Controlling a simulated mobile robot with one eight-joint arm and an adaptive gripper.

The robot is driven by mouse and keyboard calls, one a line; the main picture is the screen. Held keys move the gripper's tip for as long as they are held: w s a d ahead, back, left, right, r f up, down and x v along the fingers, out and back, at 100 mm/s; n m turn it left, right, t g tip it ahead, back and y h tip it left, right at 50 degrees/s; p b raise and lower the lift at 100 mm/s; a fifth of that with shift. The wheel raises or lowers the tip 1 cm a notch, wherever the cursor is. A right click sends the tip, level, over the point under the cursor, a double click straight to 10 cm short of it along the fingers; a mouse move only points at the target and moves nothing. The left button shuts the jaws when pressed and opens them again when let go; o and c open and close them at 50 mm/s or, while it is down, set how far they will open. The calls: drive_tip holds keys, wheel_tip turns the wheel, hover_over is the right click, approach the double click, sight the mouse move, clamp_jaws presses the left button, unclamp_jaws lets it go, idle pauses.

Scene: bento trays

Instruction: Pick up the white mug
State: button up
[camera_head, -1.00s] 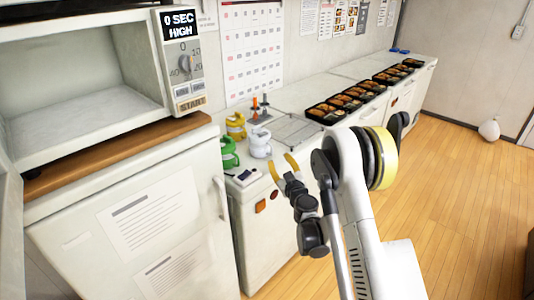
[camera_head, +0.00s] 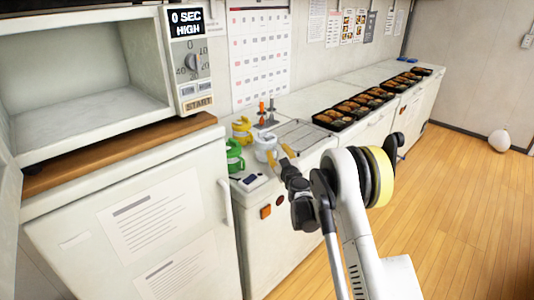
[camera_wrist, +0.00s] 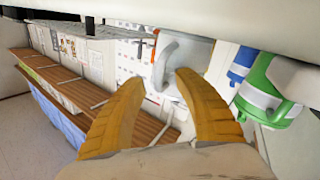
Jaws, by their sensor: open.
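The white mug (camera_head: 263,146) stands on the counter beside a green mug (camera_head: 234,155) and in front of a yellow mug (camera_head: 240,128). My gripper (camera_head: 287,157) is just to its right, with its yellow fingers open. In the wrist view the white mug (camera_wrist: 197,57) looks grey, with its looped handle beyond the fingertips. The open gripper (camera_wrist: 157,75) has the handle in line with the gap between its fingers, and nothing is held. I cannot tell whether the fingers touch the mug. The green mug also shows in the wrist view (camera_wrist: 262,90), at the right.
A wire rack (camera_head: 300,136) and orange and dark upright items (camera_head: 265,112) are behind the mug. Several bento trays (camera_head: 345,112) line the counter farther back. An open microwave (camera_head: 185,55) stands at the left.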

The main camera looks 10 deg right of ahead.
clamp_jaws()
drive_tip(key=shift+r, duration=0.1)
